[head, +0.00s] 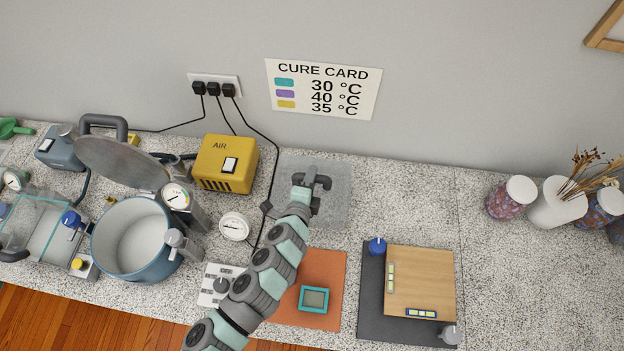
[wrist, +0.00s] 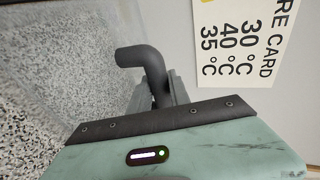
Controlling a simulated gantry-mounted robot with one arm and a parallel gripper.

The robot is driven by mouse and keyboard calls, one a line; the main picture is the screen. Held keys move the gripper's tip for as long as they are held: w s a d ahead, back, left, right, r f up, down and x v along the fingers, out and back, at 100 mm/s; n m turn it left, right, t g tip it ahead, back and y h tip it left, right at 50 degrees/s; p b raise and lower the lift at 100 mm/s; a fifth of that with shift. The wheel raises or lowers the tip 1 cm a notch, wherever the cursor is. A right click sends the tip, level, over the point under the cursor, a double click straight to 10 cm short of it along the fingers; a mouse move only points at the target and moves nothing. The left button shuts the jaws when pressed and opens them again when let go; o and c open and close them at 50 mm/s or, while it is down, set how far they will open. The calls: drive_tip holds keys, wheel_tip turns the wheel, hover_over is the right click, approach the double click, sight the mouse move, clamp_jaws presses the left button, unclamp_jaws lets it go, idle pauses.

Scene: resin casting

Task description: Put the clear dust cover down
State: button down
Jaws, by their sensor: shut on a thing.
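The clear dust cover (head: 338,205) is a see-through box with a dark grey handle (head: 322,182) on top. It shows over the back of the speckled counter, behind the orange mat. My gripper (head: 303,192) is shut on the handle. In the wrist view, the bent handle (wrist: 148,62) runs between my fingers (wrist: 165,92), and the cover's clear surface (wrist: 105,75) shows faintly to the left. I cannot tell whether the cover's lower edge touches the counter.
A yellow AIR box (head: 212,160) and a round white gauge (head: 235,226) stand left of the cover. A wooden board (head: 425,275) lies to the right on a dark base. The counter (head: 410,205) right of the cover is bare.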

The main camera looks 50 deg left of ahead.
drive_tip(key=shift+f, duration=0.6)
drive_tip(key=shift+f, duration=0.15)
drive_tip(key=c, duration=1.2)
unclamp_jaws()
drive_tip(key=v, duration=1.2)
drive_tip(key=shift+p, duration=0.3)
